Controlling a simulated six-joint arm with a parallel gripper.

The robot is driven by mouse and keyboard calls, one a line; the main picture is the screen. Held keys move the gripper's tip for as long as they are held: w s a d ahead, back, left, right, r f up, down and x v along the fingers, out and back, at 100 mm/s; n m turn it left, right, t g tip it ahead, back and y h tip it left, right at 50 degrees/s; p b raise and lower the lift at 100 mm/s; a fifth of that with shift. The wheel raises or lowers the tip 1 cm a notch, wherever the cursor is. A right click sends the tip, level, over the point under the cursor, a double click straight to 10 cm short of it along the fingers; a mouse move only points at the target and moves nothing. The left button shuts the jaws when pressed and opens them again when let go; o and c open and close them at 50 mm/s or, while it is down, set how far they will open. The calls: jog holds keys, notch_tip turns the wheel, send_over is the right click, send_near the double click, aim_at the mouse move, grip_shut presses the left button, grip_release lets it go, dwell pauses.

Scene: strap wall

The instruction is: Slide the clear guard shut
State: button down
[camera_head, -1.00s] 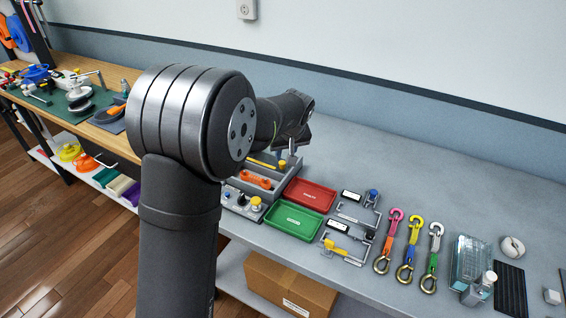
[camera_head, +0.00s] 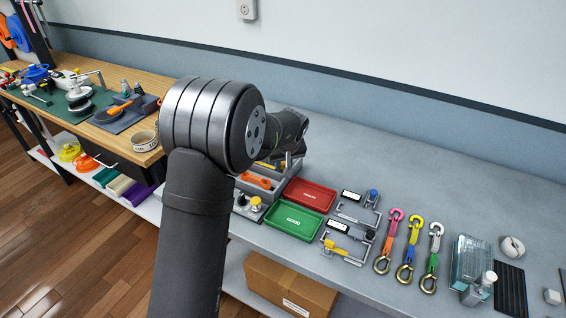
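I cannot pick out a clear guard with certainty. A small control box with dark and yellow knobs (camera_head: 256,203) sits at the bench's front edge, partly hidden behind my arm. A clear lidded box (camera_head: 470,258) stands at the right. Two small fixtures with frames lie mid-bench, one with a blue knob (camera_head: 374,194) and one with a yellow handle (camera_head: 335,247). My gripper (camera_head: 289,160) is mostly hidden by my wrist, above the grey organiser tray; its fingers are too small and covered to judge.
A red tray (camera_head: 309,195) and a green tray (camera_head: 289,221) lie beside the grey organiser tray (camera_head: 262,190). Several hooked straps (camera_head: 409,248) and a small bottle (camera_head: 480,289) are to the right. The back of the grey bench (camera_head: 430,170) is clear.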

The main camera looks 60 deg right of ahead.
aim_at(267, 192)
jog(key=a, duration=1)
jog(key=shift+f, duration=0.1)
jog(key=c, duration=1.6)
grip_release()
jog(key=shift+a, duration=0.1)
jog(key=shift+o, duration=0.2)
jog(key=shift+s+r, duration=0.15)
jog(key=shift+r, duration=0.35)
jog(key=v, duration=1.6)
jog(key=shift+r, duration=0.25)
jog(key=shift+f, duration=0.1)
